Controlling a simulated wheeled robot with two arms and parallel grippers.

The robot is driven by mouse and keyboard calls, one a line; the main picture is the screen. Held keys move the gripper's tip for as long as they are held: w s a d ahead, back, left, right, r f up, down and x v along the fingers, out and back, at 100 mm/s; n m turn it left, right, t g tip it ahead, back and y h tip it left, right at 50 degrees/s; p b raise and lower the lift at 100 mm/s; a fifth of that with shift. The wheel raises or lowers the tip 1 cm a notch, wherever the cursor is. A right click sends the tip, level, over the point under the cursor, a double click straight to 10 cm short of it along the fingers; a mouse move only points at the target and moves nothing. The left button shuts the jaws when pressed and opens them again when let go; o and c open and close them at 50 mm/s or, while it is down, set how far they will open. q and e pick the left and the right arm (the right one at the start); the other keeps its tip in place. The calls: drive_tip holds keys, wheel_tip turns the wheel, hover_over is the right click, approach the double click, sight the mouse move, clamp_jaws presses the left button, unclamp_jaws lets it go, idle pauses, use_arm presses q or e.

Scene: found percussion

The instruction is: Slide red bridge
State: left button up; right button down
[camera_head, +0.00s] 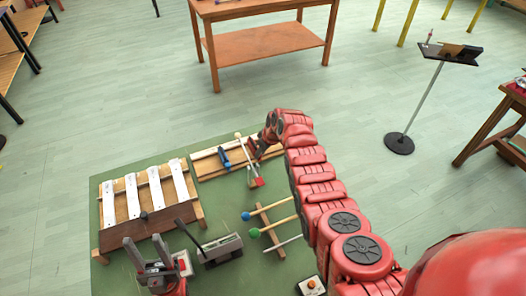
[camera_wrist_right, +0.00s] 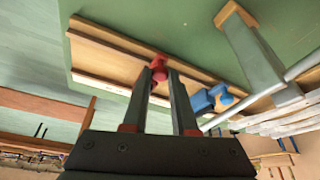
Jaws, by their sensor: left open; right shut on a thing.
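The red bridge (camera_wrist_right: 159,67) sits on a long wooden board (camera_wrist_right: 115,48) in the right wrist view. My right gripper (camera_wrist_right: 158,76) is shut on it, with a dark finger on either side. In the head view my right gripper (camera_head: 262,148) reaches down over the board (camera_head: 208,167), and I cannot make out the red bridge clearly there. A blue bridge (camera_head: 224,158) is on the same board, left of the gripper; it also shows in the right wrist view (camera_wrist_right: 211,97). My left gripper (camera_head: 149,254) is open and empty at the lower left.
A green mat (camera_head: 113,270) carries a xylophone with white bars (camera_head: 133,196), a grey block device (camera_head: 221,249), and mallets with blue (camera_head: 246,216) and green (camera_head: 255,232) heads on a wooden rest. A pale stick with a red end (camera_head: 257,182) lies close to my right gripper.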

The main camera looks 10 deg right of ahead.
drive_tip(key=shift+s+a, duration=0.15)
drive_tip(key=shift+a, duration=0.75)
drive_tip(key=c, duration=0.9)
unclamp_jaws()
drive_tip(key=shift+o, duration=1)
drive_tip(key=shift+a, duration=0.1)
